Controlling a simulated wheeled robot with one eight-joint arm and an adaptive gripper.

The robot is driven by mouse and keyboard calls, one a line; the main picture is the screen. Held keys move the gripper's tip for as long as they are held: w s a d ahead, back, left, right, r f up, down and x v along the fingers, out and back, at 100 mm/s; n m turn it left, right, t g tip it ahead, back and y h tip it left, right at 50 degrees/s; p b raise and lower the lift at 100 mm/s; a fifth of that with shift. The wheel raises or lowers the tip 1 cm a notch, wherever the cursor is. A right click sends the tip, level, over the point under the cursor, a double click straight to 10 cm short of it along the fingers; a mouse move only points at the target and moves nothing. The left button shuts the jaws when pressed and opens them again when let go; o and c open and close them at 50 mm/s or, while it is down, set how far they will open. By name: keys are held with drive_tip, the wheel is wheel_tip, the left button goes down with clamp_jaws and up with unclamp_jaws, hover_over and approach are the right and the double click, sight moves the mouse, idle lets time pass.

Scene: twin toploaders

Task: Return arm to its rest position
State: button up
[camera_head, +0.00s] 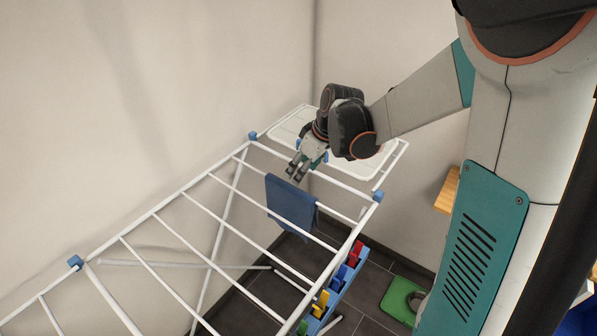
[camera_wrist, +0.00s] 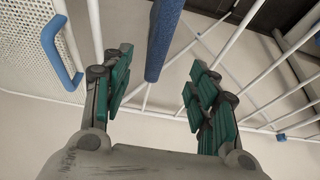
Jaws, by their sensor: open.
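My gripper (camera_head: 296,176) hangs over the far end of the white drying rack, with my arm reaching in from the right. In the wrist view my gripper (camera_wrist: 160,95) is open, its two green-padded fingers apart with nothing held between them. A blue cloth (camera_head: 290,203) hangs over a rack bar just below the fingertips in the head view. The blue cloth also shows edge-on in the wrist view (camera_wrist: 163,38), beyond the gap between the fingers. I cannot tell whether the fingers touch it.
The white drying rack (camera_head: 183,193) fills the left and middle. Its perforated white end panel (camera_head: 343,160) lies behind my gripper. Below are a holder with coloured pieces (camera_head: 335,283) and a green object (camera_head: 400,298) on the dark floor. Pale walls stand close behind.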

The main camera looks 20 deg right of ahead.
drive_tip(key=s+a+r+m+t+h, duration=0.1)
drive_tip(key=s+r+m, duration=0.2)
drive_tip(key=s, duration=0.8)
drive_tip(key=s+a+r+m+t+h, duration=0.1)
drive_tip(key=s+a+r+m+t, duration=0.1)
drive_tip(key=s+r, duration=0.5)
drive_tip(key=shift+s+a+r+m+t+b, duration=0.25)
drive_tip(key=shift+s+m, duration=0.65)
drive_tip(key=shift+s, duration=1.35)
drive_tip(key=shift+d, duration=0.1)
